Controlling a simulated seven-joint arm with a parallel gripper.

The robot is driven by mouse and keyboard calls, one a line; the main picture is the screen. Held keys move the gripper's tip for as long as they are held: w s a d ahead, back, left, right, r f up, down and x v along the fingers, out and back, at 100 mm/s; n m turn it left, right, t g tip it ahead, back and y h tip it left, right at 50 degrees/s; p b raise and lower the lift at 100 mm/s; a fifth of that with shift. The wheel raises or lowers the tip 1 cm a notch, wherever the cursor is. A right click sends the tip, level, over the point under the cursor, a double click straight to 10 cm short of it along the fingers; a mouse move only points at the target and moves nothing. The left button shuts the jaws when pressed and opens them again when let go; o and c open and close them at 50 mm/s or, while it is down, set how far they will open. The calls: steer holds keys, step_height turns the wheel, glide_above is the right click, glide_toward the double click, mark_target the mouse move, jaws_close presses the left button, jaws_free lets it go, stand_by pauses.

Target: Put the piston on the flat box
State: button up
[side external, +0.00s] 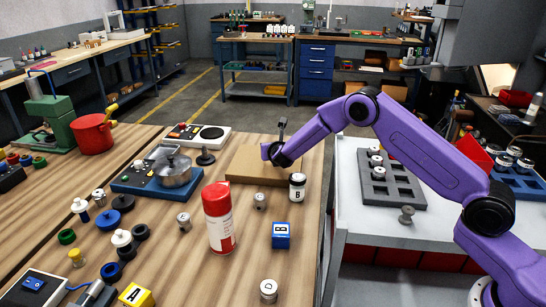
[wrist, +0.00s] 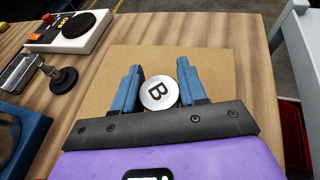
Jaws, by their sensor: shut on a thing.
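The piston (wrist: 158,93) is a round piece with a pale top marked B, seen from above in the wrist view. My gripper (wrist: 158,66) is shut on it, one blue finger on each side. The flat box (wrist: 110,63) is a thin brown slab under the fingers; it also shows on the wooden bench in the side view (side external: 240,165). My gripper (side external: 280,155) is over the box's right part there, its fingers not clear. I cannot tell whether the piston touches the box. The palm hides the box's near part in the wrist view.
A white jar marked B (side external: 298,187) shows at the box's near right corner. A blue block (side external: 281,235), a red-and-white can (side external: 219,218) and a black knob (side external: 205,157) stand nearby. A grey tray (side external: 400,190) is on the white table to the right.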

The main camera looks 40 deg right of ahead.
steer(key=shift+w+f, duration=0.1)
steer(key=shift+f, duration=1.6)
steer(key=shift+f, duration=0.1)
steer(key=o, duration=1.1)
steer(key=v, duration=1.2)
steer(key=shift+r, duration=0.25)
